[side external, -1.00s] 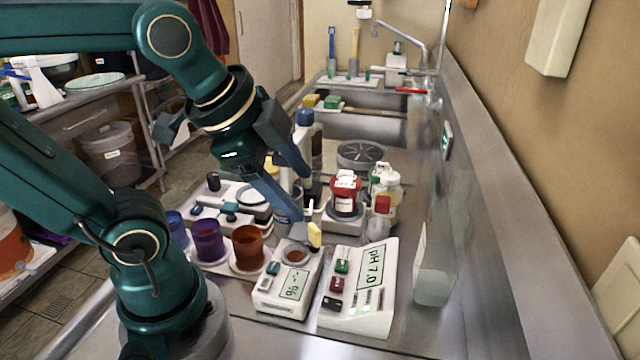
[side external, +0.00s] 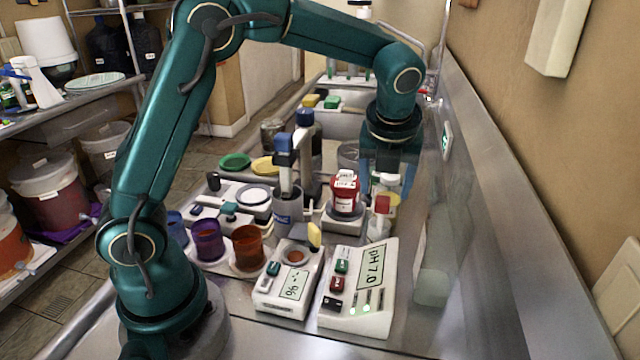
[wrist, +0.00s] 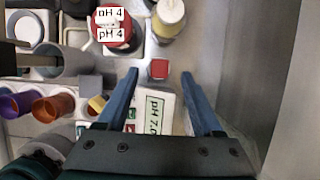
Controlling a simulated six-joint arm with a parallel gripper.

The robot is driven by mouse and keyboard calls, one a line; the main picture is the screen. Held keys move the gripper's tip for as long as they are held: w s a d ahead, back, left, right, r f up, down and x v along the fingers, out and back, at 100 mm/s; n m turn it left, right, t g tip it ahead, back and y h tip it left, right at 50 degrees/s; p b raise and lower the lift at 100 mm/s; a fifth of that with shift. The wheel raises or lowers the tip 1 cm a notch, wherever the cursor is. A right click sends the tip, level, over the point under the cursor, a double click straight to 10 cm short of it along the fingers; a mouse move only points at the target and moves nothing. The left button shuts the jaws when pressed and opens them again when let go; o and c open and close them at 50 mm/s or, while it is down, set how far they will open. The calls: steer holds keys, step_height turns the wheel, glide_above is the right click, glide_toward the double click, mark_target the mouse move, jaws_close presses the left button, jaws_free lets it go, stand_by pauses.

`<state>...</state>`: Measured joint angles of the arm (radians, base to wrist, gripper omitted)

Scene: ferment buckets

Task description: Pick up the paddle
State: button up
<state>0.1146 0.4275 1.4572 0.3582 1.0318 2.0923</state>
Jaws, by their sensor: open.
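I cannot tell for certain which item is the paddle. In the side view, a tall grey piece with a blue top (side external: 284,150) stands upright in a grey cup (side external: 288,218) at the middle of the bench. The cup also shows at the left of the wrist view (wrist: 68,66). My gripper (side external: 388,178) is to the right of the cup, pointing down, its fingertips partly hidden behind bottles. In the wrist view my gripper (wrist: 160,74) is open and empty, with a red cap (wrist: 158,69) seen between its fingertips.
A pH meter (side external: 358,290), a second meter (side external: 288,283), purple (side external: 207,240) and orange (side external: 249,247) cups are in front. The wall (side external: 540,180) bounds the right.

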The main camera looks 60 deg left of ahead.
mark_target(383, 199)
steer(key=shift+x, duration=2.4)
jaws_close()
